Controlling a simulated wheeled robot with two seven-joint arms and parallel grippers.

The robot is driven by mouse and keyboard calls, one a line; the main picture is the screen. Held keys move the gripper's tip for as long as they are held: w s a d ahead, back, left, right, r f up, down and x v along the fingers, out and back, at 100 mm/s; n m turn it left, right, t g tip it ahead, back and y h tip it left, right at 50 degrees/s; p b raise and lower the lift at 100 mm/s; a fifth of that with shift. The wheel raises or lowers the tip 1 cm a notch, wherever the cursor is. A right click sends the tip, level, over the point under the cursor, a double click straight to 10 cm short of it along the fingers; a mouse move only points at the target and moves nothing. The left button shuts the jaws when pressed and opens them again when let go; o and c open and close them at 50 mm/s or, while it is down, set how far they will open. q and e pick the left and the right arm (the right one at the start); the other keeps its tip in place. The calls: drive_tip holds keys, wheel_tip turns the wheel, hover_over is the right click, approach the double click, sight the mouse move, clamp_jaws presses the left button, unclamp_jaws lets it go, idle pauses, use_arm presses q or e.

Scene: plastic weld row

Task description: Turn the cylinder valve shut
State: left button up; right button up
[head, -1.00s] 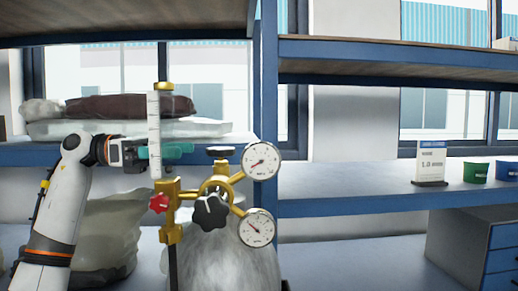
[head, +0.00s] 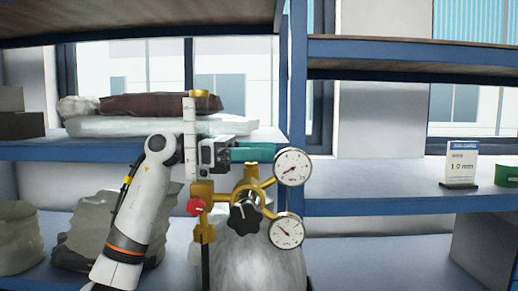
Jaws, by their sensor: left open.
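The gas cylinder (head: 258,262) is pale and rounded, with brass fittings on top. A brass regulator carries two round white gauges, an upper one (head: 292,167) and a lower one (head: 286,231). A black star-shaped knob (head: 244,216) faces me, and a red knob (head: 195,207) sits to its left below an upright clear flow tube (head: 190,140). My left gripper (head: 262,153) is open, its teal fingers pointing right above the brass body, left of the upper gauge. My wrist passes behind the flow tube. My right gripper is out of view.
Blue-edged shelves (head: 410,200) stand behind and to the right. Filled bags (head: 160,104) lie on the left shelf, and bulky sacks (head: 85,240) stand lower left. A sign (head: 461,163) and a green tub (head: 507,174) stand far right. The gauges are close to the fingertips.

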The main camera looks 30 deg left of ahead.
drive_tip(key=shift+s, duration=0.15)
use_arm(q)
drive_tip(key=shift+w, duration=0.1)
drive_tip(key=shift+c, duration=0.7)
drive_tip(key=c, duration=0.8)
drive_tip(key=shift+s+d+r+m+g+h+p, duration=0.15)
drive_tip(key=shift+m+g+h+p, duration=0.2)
drive_tip(key=shift+m+g+p, duration=0.5)
drive_tip(key=shift+s+a+r+m+g+h+p, duration=0.1)
drive_tip(key=shift+m+g+h+p, duration=0.3)
drive_tip(key=shift+g+p, duration=0.45)
drive_tip(key=m+g+p, duration=0.1)
drive_tip(key=g, duration=0.1)
drive_tip(key=m+g, duration=0.1)
drive_tip(key=g, duration=0.1)
drive_tip(key=shift+s+m+h+p, duration=0.15)
drive_tip(key=shift+m+h+p, duration=0.1)
drive_tip(key=shift+p, duration=0.15)
drive_tip(key=shift+f+m+g+p, duration=0.15)
drive_tip(key=shift+m+g+p, duration=0.2)
drive_tip(key=shift+g, duration=0.35)
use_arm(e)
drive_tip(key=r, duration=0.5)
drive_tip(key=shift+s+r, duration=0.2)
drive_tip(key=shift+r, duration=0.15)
use_arm(q)
drive_tip(key=shift+s, duration=0.1)
drive_tip(key=o, duration=0.9)
drive_tip(key=shift+f, duration=0.1)
